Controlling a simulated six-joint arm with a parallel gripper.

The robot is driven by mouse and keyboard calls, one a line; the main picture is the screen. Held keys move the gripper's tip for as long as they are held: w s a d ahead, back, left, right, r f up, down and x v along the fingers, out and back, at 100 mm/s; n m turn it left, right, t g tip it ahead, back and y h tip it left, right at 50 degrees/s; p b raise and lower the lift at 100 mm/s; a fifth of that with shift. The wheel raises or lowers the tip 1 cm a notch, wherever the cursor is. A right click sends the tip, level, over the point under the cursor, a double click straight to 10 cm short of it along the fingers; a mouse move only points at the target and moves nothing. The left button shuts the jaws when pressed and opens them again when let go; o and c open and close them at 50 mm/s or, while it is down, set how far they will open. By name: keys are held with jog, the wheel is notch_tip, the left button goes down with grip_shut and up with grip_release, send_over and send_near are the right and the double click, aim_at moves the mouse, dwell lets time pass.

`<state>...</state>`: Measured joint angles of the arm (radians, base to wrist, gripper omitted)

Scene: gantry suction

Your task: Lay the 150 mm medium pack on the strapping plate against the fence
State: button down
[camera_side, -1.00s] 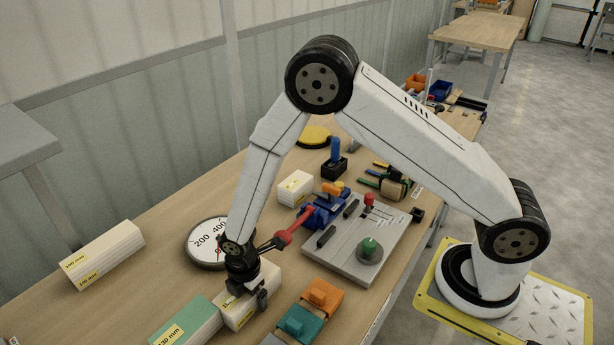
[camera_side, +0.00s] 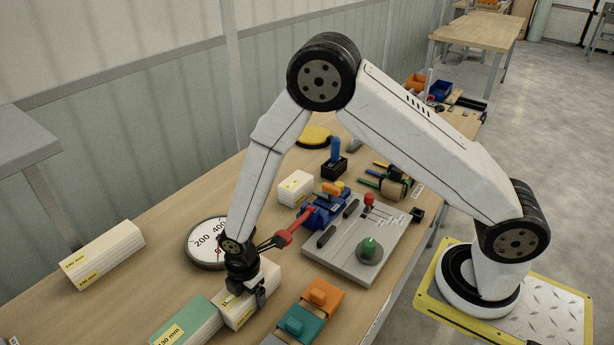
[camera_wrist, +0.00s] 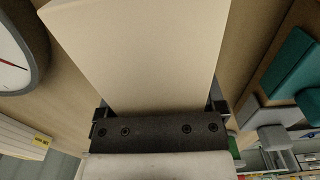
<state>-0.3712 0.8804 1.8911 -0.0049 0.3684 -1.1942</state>
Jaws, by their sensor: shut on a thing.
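A cream pack (camera_side: 259,300) lies on the bench in front of the dial, and my gripper (camera_side: 249,293) is shut across it. Its yellow label is partly covered, so I cannot read its length in full. In the wrist view the pack (camera_wrist: 140,50) fills the middle, between the two fingers of my gripper (camera_wrist: 160,108). The grey strapping plate (camera_side: 345,262) lies to the right of the pack. It bears dark bars, a red knob, a green dome and a blue tool with a red handle. I cannot tell which part is the fence.
A green pack (camera_side: 187,324) marked 130 mm lies close to the held pack. A longer cream pack (camera_side: 103,255) lies at left. A round dial (camera_side: 207,243) stands behind my gripper. Orange (camera_side: 321,297) and teal (camera_side: 297,324) blocks lie at the front edge. A small cream block (camera_side: 295,187) sits behind the plate.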

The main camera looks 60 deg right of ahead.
jog(key=shift+r, duration=0.65)
jog(key=s+d+r, duration=0.4)
jog(key=s+r, duration=0.7)
jog(key=s, duration=0.2)
jog(key=shift+s+r, duration=0.15)
jog(key=shift+s, duration=0.1)
jog(key=shift+w+d, duration=0.1)
